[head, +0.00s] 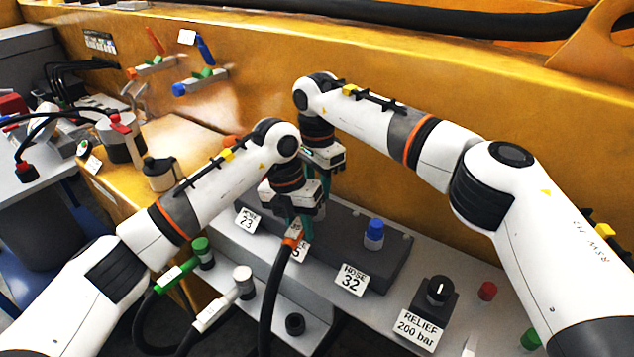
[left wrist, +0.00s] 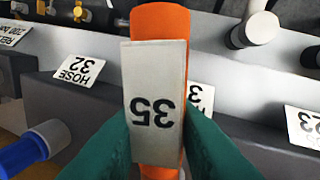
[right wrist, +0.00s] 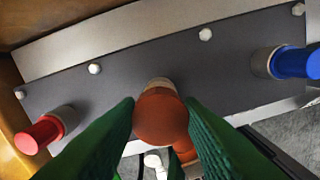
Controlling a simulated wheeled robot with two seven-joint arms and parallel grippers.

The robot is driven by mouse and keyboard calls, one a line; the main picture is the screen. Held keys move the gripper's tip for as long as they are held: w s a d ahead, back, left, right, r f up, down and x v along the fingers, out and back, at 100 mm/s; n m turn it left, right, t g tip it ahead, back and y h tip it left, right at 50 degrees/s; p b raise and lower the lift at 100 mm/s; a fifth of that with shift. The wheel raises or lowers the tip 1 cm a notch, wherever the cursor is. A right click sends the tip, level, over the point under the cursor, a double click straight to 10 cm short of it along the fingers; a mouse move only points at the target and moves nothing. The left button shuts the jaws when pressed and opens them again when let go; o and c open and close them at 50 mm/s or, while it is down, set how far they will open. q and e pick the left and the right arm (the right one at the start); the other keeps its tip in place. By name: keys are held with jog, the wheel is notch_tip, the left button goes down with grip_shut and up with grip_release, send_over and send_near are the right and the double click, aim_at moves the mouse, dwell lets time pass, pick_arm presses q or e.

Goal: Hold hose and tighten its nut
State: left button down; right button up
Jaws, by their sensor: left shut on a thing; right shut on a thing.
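In the head view, my left gripper (head: 299,228) is shut on the orange end of a hose (head: 292,238); the black hose hangs down in front of the manifold block (head: 395,250). The left wrist view shows its tag (left wrist: 155,100), reading 35, upside down between the green fingers. My right gripper (right wrist: 160,110) is shut on a round orange-brown nut (right wrist: 160,118), seen end-on in the right wrist view against the dark block. A pale metal edge (right wrist: 158,83) shows behind the nut; how far it is threaded is hidden. In the head view the left arm covers most of the right fingers.
Plates reading 23 (head: 247,219) and HOSE 32 (head: 351,280) flank the middle plate (head: 300,252), which is partly hidden. A blue cap (head: 374,230) stands on the block. A relief knob (head: 437,290) stands to the right. Green-ended (head: 180,272) and white-ended (head: 222,302) hoses lie to the left.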

jog(key=shift+m, duration=0.8)
jog(key=o, duration=1)
notch_tip(320, 180, up, 12)
